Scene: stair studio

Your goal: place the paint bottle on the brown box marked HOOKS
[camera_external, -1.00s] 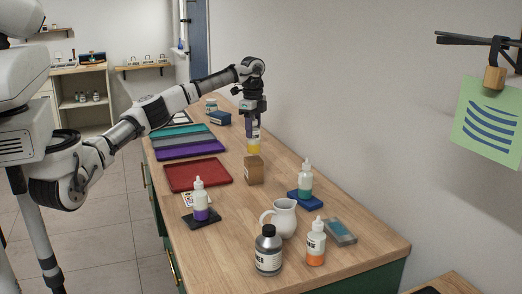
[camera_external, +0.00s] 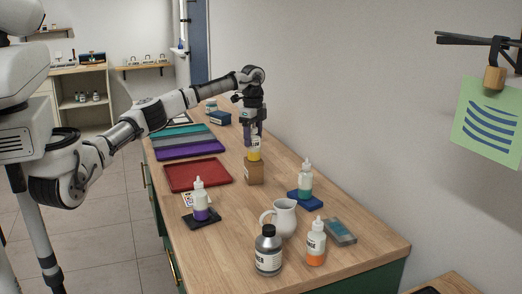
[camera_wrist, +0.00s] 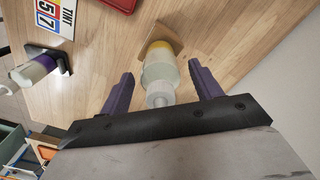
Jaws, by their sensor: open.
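The paint bottle with yellow paint (camera_external: 254,154) stands upright on top of the small brown box (camera_external: 254,175) in the external view. The lettering on the box is not readable. My gripper (camera_external: 252,135) is directly above, with its purple fingers around the upper part of the bottle. In the wrist view, the open fingers of my gripper (camera_wrist: 161,75) stand on both sides of the bottle (camera_wrist: 160,72), with gaps beside it. The edge of the brown box (camera_wrist: 166,36) shows beyond the bottle's yellow base.
A red tray (camera_external: 198,175) lies left of the box. A purple-paint bottle (camera_external: 201,203) stands on a dark pad, and a green-paint bottle (camera_external: 305,182) on a blue one. A white jug (camera_external: 284,218), grey bottle (camera_external: 268,255) and orange-paint bottle (camera_external: 316,244) stand in front.

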